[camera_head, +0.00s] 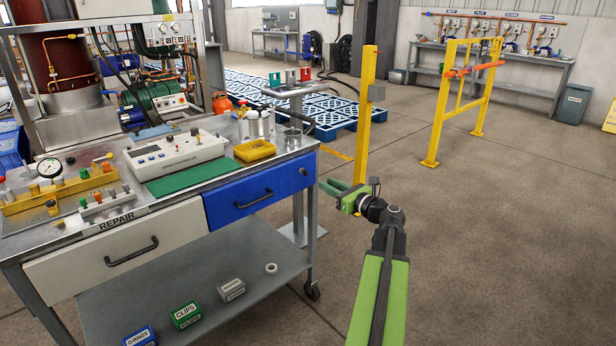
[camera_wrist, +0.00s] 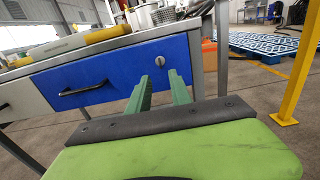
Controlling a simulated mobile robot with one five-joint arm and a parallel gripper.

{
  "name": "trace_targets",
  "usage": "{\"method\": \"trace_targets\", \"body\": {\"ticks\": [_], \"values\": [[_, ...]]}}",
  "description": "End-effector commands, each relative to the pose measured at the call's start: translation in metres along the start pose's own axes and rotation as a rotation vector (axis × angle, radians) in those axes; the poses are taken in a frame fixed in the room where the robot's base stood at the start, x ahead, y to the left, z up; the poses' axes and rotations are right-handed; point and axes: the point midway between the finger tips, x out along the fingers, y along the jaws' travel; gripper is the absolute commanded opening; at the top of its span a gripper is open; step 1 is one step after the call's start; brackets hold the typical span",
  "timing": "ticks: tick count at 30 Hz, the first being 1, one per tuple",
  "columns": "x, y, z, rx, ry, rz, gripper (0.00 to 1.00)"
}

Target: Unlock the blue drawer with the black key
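The blue drawer (camera_head: 262,192) is shut in the front of the metal workbench, with a black bar handle (camera_head: 254,199). It fills the middle of the wrist view (camera_wrist: 110,77), where a small round metal lock (camera_wrist: 160,61) shows on its right part. My gripper (camera_head: 331,188) is just right of the bench corner, in front of the drawer side. Its two green fingers (camera_wrist: 160,88) are apart with a gap between them, and I see nothing held. Their tips appear just below the lock; the distance to the drawer is hard to tell. I cannot make out a black key.
On the bench are a white control box (camera_head: 176,155), a yellow tray (camera_head: 254,150) and a yellow fixture (camera_head: 62,194). A white drawer (camera_head: 120,248) is left of the blue one. Small boxes lie on the lower shelf (camera_head: 240,256).

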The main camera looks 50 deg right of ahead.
Motion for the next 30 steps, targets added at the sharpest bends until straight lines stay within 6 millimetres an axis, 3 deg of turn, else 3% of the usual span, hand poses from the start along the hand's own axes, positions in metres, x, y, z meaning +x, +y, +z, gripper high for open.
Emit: {"method": "trace_targets", "body": {"ticks": [6, 12, 24, 30], "values": [[0.057, -0.002, 0.000, 0.000, 0.000, 0.002, 0.25], [0.091, -0.001, 0.000, 0.000, 0.000, 0.001, 0.25], [0.101, -0.001, 0.000, 0.000, 0.000, -0.002, 0.25], [0.100, -0.001, 0.000, 0.000, 0.000, -0.002, 0.00]]}}
